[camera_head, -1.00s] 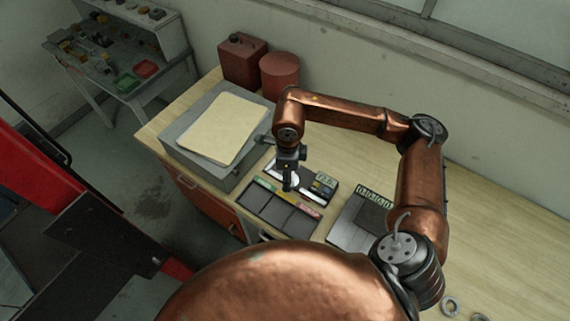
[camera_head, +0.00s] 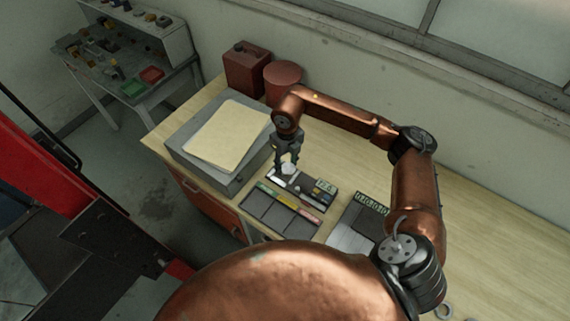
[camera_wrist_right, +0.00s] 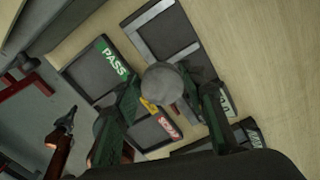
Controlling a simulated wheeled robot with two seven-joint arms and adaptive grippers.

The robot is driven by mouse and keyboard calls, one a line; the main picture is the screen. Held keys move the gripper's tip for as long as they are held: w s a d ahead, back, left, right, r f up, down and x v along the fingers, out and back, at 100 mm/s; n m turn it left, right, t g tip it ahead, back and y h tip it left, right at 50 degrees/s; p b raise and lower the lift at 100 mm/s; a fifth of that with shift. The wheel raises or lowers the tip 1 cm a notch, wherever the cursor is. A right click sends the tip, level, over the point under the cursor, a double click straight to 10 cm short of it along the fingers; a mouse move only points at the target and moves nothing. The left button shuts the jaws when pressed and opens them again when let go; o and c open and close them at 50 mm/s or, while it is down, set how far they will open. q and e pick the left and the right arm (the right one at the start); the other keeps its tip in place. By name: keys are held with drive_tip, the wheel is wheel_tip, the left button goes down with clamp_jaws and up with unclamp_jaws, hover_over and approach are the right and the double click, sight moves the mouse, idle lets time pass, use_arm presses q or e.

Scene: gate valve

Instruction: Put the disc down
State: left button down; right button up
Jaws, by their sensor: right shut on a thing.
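My right gripper (camera_head: 285,168) points down over the bench and is shut on a pale grey disc (camera_head: 288,170). In the right wrist view the disc (camera_wrist_right: 165,83) sits between the two fingertips (camera_wrist_right: 167,98), its round face towards the camera. The disc is low over a dark gauge plate (camera_head: 322,197) with a small display; whether it touches the plate cannot be told. In front of the plate is a dark sorting tray (camera_head: 270,212) with a green PASS label (camera_wrist_right: 113,60) and a red label at its other end.
A grey box (camera_head: 185,152) with a cream sheet (camera_head: 228,135) on it stands left of the gripper. Two red cans (camera_head: 245,68) stand behind it. A device with a display (camera_head: 371,205) lies right of the plate. The bench farther right is mostly clear.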

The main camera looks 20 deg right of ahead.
drive_tip(key=w+f, duration=0.2)
drive_tip(key=w+d+f+p, duration=0.1)
drive_tip(key=w+f, duration=0.1)
drive_tip(key=f, duration=0.1)
drive_tip(key=shift+w+d+f, duration=0.15)
drive_tip(key=shift+w+f, duration=0.2)
wheel_tip(320, 180, down, 3)
drive_tip(key=shift+r+p, duration=0.1)
drive_tip(key=shift+p, duration=0.8)
drive_tip(key=shift+w+d+f, duration=0.1)
drive_tip(key=shift+f, duration=0.15)
drive_tip(key=shift+f, duration=0.1)
drive_tip(key=o, duration=1.2)
